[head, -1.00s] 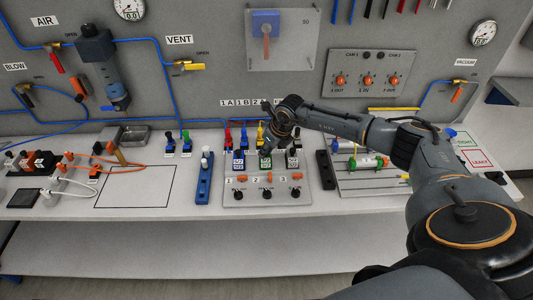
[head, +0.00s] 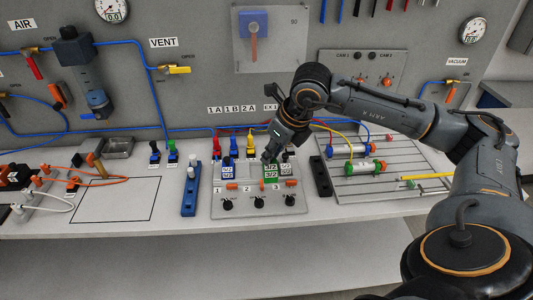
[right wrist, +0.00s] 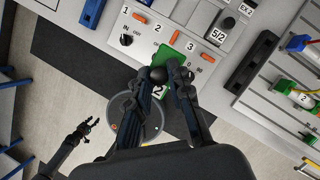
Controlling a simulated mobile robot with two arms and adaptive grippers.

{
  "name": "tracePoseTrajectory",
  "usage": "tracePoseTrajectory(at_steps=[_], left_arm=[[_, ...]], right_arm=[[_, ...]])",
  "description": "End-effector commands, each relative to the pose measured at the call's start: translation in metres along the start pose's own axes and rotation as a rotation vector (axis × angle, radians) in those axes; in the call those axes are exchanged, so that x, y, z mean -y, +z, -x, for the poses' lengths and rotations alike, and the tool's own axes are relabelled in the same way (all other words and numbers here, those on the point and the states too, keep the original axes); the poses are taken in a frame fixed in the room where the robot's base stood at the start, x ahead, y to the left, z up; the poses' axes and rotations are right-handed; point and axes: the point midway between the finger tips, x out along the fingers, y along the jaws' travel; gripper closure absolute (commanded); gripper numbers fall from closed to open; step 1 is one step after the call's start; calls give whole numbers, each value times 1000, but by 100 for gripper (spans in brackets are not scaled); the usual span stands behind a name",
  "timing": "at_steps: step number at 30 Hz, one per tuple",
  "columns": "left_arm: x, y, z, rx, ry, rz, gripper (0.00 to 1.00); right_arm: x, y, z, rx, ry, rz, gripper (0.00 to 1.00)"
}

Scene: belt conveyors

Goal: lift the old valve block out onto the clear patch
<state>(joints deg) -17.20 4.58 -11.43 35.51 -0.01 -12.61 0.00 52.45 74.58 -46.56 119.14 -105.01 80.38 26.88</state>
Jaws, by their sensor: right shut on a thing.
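My right gripper (head: 272,154) is shut on a green valve block (head: 270,174) with a white 3/2 label, in front of the panel's valve row. In the right wrist view both fingers (right wrist: 165,76) close on the green block (right wrist: 170,82), which hangs over the panel's front side; the fingers hide part of it. The clear patch (head: 113,200) is an empty outlined rectangle to the left. My left gripper (right wrist: 88,131) shows open and empty in the right wrist view.
A blue rail (head: 189,200) with a white-topped peg stands between the patch and the panel. A black rail (head: 320,177) and a slotted plate (head: 385,182) with cylinders lie to the right. Orange and white leads run left of the patch. Hoses rise behind the valves.

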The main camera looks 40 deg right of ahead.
Motion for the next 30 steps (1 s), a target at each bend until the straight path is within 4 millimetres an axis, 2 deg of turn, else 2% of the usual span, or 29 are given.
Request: tracePoseTrajectory(at_steps=[6, 30], left_arm=[[0, 0, -1, 0, 0, 0, 58], [0, -2, 16, -1, 1, -1, 58]], right_arm=[[-5, -4, 12, 1, -1, 0, 100], [-5, 9, 42, 2, 0, 0, 100]])
